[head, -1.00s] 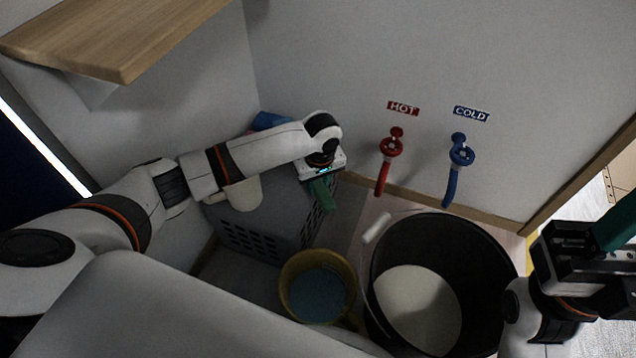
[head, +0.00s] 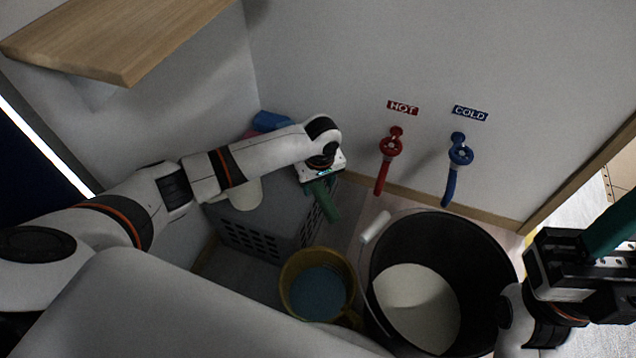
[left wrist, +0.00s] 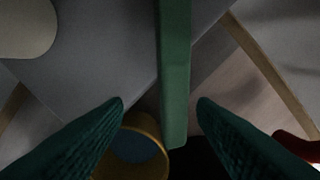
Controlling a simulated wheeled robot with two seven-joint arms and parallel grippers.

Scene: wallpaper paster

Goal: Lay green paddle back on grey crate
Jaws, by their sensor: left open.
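The green paddle (left wrist: 175,75) runs down the middle of the left wrist view, between my left gripper's dark teal fingers (left wrist: 160,102). The fingers are spread, with a gap on each side of it. Its near end reaches past the corner of the grey crate (head: 265,238), whose flat top shows below it (left wrist: 95,60). In the head view my left gripper (head: 318,192) is over the crate's right side, and green shows under it. I cannot tell whether the paddle touches the crate. My right gripper (head: 590,245) is at the right edge, its jaws unclear.
A yellow bucket (head: 288,285) with blue contents stands before the crate, beside a large black bucket (head: 490,240) with pale contents. A red tap (head: 390,146) and a blue tap (head: 460,155) are on the wall. A cream piece (head: 246,195) and blue roll (head: 271,121) are by the crate.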

